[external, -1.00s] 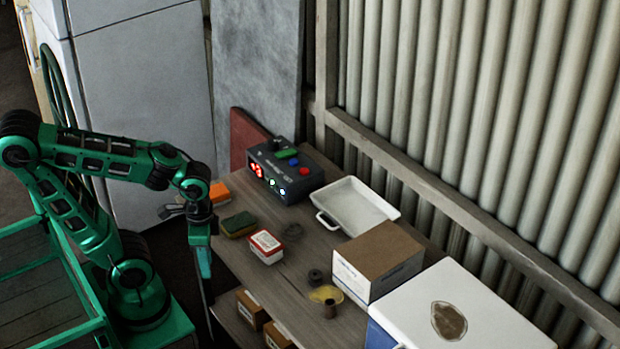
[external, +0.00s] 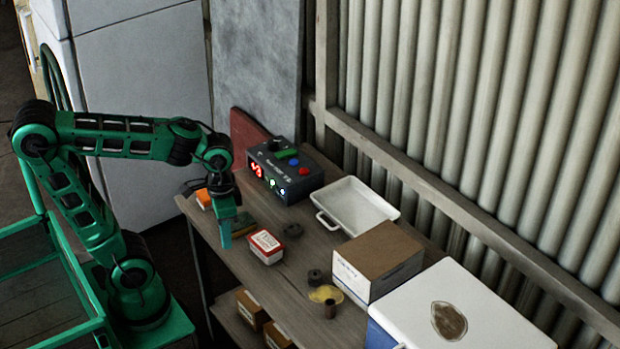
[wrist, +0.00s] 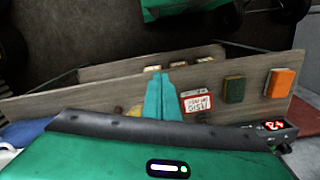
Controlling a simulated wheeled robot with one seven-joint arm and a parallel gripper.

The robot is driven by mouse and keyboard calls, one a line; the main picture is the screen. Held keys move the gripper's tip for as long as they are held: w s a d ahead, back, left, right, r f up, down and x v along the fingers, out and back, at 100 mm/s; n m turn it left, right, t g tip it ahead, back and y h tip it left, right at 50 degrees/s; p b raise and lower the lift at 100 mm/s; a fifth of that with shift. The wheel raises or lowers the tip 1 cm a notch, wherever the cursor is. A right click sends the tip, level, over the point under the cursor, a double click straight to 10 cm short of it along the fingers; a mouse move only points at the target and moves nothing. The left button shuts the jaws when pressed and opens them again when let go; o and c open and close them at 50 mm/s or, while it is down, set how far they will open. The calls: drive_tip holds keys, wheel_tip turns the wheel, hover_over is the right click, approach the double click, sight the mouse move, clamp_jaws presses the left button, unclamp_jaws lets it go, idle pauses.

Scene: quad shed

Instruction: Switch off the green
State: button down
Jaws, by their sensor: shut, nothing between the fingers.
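A dark control box (external: 268,157) stands at the back left of the table, with a green rocker-like switch (external: 287,154), a blue button (external: 293,162) and a red button (external: 304,171) on top. Its front has a lit red display (external: 257,170), a green light (external: 272,183) and a whitish light (external: 282,191). My gripper (external: 225,243) points down in front of the box, to its left, apart from it. In the wrist view its teal fingers (wrist: 165,92) are together and empty. There the box's display (wrist: 273,126) shows at the right; its top switches are not clear.
A green-brown sponge (external: 242,222) is beside my gripper, with a red-white tin (external: 265,247) to the right. An orange block (external: 203,198) is behind it. A white tray (external: 370,203), a cardboard box (external: 378,250) and a white cooler lid (external: 480,310) fill the right side.

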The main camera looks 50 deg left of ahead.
drive_tip(key=w+a+r+n, duration=0.2)
drive_tip(key=w+r, duration=0.1)
drive_tip(key=w, duration=0.4)
drive_tip(key=w+a+r+n, duration=0.1)
drive_tip(key=w+r+n, duration=0.15)
drive_tip(key=w, duration=0.45)
drive_tip(key=n+g, duration=0.1)
drive_tip(key=n, duration=1.6)
hover_over(281, 154)
drive_tip(key=w, duration=0.3)
drive_tip(key=f, duration=0.2)
drive_tip(key=shift+s+a+r, duration=0.1)
drive_tip(key=shift+s+r, duration=0.05)
drive_tip(key=f, duration=0.4)
drive_tip(key=s+f, duration=0.1)
drive_tip(key=f, duration=0.4)
drive_tip(key=s+f, duration=0.1)
drive_tip(key=f, duration=0.4)
